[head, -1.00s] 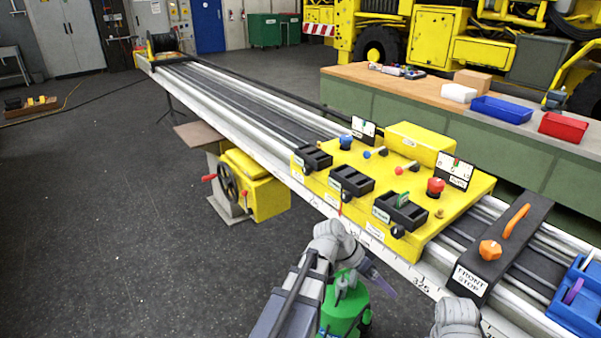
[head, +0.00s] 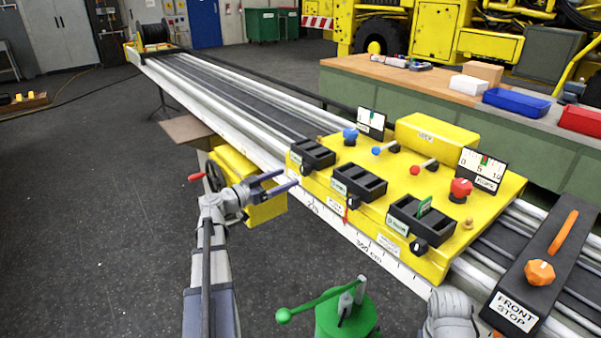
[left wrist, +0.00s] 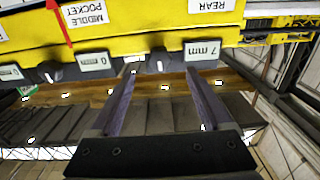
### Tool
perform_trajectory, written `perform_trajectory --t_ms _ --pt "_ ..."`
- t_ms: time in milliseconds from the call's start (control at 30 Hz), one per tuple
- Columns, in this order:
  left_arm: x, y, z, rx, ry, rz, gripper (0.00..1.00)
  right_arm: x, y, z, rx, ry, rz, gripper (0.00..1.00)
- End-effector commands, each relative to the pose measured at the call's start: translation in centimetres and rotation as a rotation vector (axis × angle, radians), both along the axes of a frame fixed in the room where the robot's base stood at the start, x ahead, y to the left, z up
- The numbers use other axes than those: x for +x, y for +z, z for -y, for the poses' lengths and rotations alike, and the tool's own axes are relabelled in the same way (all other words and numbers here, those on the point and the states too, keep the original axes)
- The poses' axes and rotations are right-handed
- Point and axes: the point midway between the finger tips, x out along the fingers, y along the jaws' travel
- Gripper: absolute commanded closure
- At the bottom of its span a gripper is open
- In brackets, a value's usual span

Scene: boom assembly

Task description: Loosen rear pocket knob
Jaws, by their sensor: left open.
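The yellow carriage (head: 395,215) on the long rail carries three black pockets. The rear pocket (head: 312,153) is the far-left one, with a dark knob (head: 306,169) on its near face. My left gripper (head: 290,178) is open just in front of this knob, fingers pointing at it. A "REAR" label (left wrist: 212,4) shows upside down. My right gripper's fingers are out of view.
The middle knob (head: 353,202) and front knob (head: 418,246) stand along the same edge. A yellow handwheel unit (head: 262,205) is below the rail near my left gripper. A green device with a lever (head: 345,315) stands at the bottom. A black front stop (head: 545,270) is at right.

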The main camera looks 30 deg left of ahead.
Motion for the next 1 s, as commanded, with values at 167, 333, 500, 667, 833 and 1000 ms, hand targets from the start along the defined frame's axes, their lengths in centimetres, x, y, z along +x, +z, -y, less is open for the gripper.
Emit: perform_trajectory --t_ms 167,333,500,667,833,1000 --pt "2.8 0.0 1.1 -0.001 -0.003 -0.001 0.18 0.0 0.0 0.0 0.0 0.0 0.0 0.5" --pt "4.9 0.0 2.0 -0.001 -0.003 -0.001 0.18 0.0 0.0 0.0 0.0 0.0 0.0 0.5" --pt "6.1 0.0 2.5 0.0 -0.001 -0.002 0.18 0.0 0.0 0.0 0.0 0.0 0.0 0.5" --pt "6.3 0.0 2.7 0.0 -0.001 -0.002 0.18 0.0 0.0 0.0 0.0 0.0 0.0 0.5" --pt "6.3 0.0 2.7 -0.001 -0.001 -0.003 0.18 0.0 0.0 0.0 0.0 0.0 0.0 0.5" --pt "6.3 0.0 2.7 -0.001 -0.001 -0.003 0.36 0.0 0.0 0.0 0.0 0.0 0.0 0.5"
